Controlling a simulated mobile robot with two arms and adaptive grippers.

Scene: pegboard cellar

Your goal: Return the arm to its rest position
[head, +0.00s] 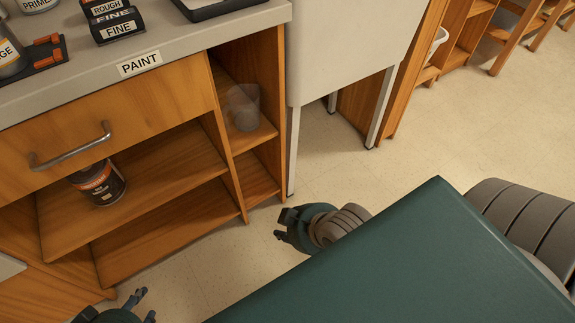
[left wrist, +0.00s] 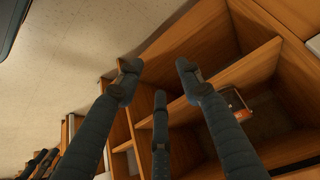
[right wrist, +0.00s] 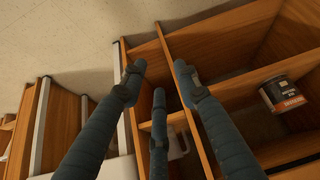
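My left gripper (head: 144,303) is at the bottom left of the head view, in front of the wooden cabinet (head: 170,98). In the left wrist view its fingers (left wrist: 158,68) are spread, with nothing between them. My right gripper (head: 282,224) is low, past the edge of my dark green body, near the cabinet's right end. In the right wrist view its fingers (right wrist: 157,70) are also apart and empty. Most of the left arm is out of the head view, and my body hides part of the right arm.
A labelled can (head: 98,184) stands on the cabinet's upper shelf, and a clear cup (head: 244,107) stands in the narrow right bay. The PAINT counter (head: 200,45) juts over the shelves. A grey table (head: 348,45) on thin legs stands beside it. Open floor (head: 460,130) lies right.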

